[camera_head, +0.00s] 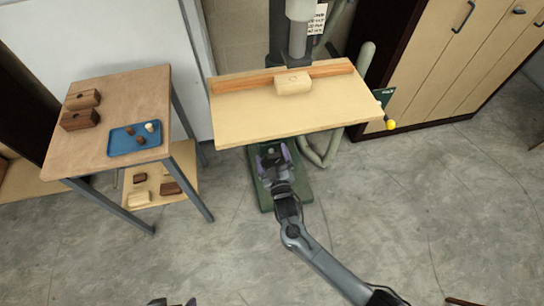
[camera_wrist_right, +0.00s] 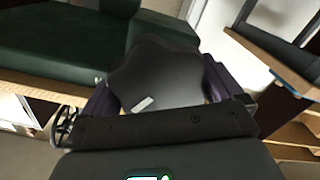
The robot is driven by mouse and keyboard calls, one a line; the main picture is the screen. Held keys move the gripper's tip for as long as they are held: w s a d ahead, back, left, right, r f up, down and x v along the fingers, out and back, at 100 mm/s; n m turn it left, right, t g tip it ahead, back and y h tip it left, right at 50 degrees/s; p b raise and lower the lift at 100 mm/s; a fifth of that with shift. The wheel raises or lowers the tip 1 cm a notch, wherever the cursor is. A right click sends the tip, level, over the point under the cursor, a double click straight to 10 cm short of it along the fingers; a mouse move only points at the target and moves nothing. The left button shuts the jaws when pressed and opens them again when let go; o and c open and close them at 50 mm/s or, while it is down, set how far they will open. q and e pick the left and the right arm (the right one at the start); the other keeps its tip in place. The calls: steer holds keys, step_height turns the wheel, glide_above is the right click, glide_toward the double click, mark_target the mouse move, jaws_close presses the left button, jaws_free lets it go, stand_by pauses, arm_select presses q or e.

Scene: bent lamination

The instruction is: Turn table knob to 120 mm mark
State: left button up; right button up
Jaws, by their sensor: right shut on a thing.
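A black lobed knob (camera_wrist_right: 160,75) with a short white mark on its face fills the middle of the right wrist view. My right gripper (camera_wrist_right: 160,95) has its purple fingers on either side of the knob, shut on it. No scale or 120 mm mark is readable. Small dark parts at the bottom edge of the head view may be my left gripper (camera_head: 172,302); its jaws cannot be judged.
A wooden block (camera_head: 292,84) sits on the table against an orange-brown fence (camera_head: 240,82). A yellow-ended handle (camera_head: 390,124) sticks out at the table's right. A side stand (camera_head: 120,88) at left holds a blue tray (camera_head: 122,145) and wood blocks. The floor in front is mostly clear.

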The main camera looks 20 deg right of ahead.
steer(key=shift+r+m, duration=0.1)
steer(key=shift+m, duration=0.9)
steer(key=o, duration=0.7)
steer(key=s+a+p, duration=0.1)
steer(key=s, duration=0.9)
steer(key=shift+s+a+p, duration=0.15)
steer(key=shift+s+p, duration=0.25)
